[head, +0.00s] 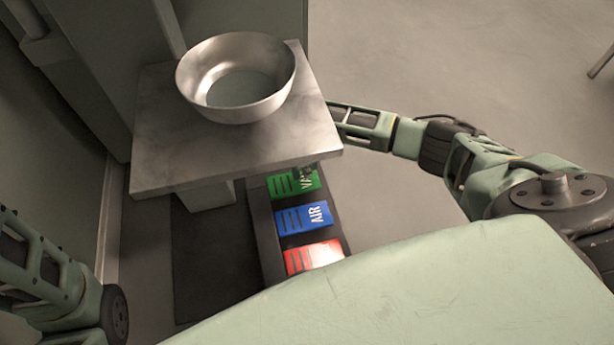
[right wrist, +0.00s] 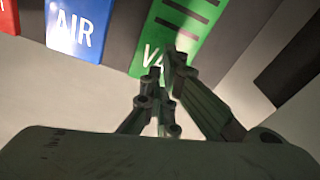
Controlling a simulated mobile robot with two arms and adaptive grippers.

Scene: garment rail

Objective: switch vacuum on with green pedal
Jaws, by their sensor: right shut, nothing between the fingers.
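The green pedal (head: 288,186) is at the far end of a row of pedals on the floor, partly under the table edge; the letters "VA" show on it. In the right wrist view the green pedal (right wrist: 184,32) is straight ahead of the fingers. My right gripper (right wrist: 166,77) is shut and empty, its fingertips overlapping the lettered end of the pedal in the picture; I cannot tell whether they touch. In the head view the right gripper (head: 308,169) is mostly hidden by the table. My left arm shows at the lower left, but its fingers are not in view.
A blue AIR pedal (head: 304,219) and a red pedal (head: 314,257) sit beside the green one. A grey table (head: 165,150) with a metal bowl (head: 236,78) overhangs the pedals.

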